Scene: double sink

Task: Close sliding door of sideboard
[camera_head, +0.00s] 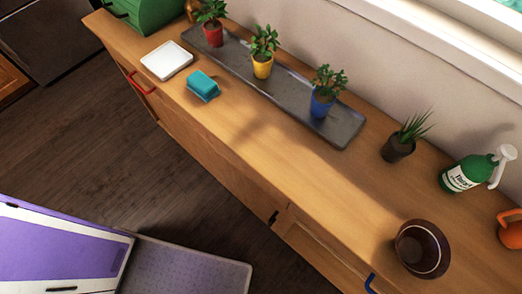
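The wooden sideboard (225,138) runs diagonally from the upper left to the lower right. Its front is seen steeply from above. A red handle (141,84) is on the front near the left end. I cannot tell from this angle how far any sliding door stands open. My gripper is not in view.
On the top stand a green container (146,14), white dish (166,60), teal sponge (203,86), grey tray (290,95) with three potted plants, dark-potted plant (399,146), spray bottle (468,174), brown bowl (422,249) and orange object (511,233).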

